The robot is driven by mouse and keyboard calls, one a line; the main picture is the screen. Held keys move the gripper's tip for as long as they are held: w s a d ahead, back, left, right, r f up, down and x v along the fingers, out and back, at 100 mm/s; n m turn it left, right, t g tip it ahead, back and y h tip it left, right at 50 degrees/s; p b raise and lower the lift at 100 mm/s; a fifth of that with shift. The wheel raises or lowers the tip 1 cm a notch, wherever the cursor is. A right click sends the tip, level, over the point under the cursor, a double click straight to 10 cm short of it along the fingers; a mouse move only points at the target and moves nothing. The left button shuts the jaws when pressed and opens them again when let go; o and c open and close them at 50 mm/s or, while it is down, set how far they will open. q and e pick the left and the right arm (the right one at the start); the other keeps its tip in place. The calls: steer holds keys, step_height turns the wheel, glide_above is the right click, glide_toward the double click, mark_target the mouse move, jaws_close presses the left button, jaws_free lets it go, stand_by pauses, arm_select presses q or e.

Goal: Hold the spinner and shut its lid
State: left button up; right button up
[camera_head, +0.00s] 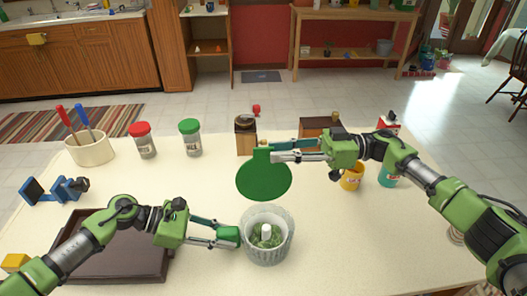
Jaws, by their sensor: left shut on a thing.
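The spinner (247,252) is a clear ribbed bowl with green leaves and a white centre piece, standing on the table's near side. Its round green lid (264,180) is raised at the back of the bowl, leaving the top open. My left gripper (232,237) is shut on the spinner's green side grip, at the bowl's left. My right gripper (272,153) is at the small tab on the lid's top edge. Whether its fingers are closed on the tab or only beside it is unclear.
A brown tray (130,272) lies under my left arm. Behind stand a utensil crock (90,150), a red-capped jar (145,142), a green-capped jar (190,140) and a wooden grinder (246,138). A yellow mug (352,178) is near my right arm. The table's front right is clear.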

mark_target(264, 153)
steer(key=shift+a, duration=2.2)
jaws_close()
steer(key=shift+s, duration=0.1)
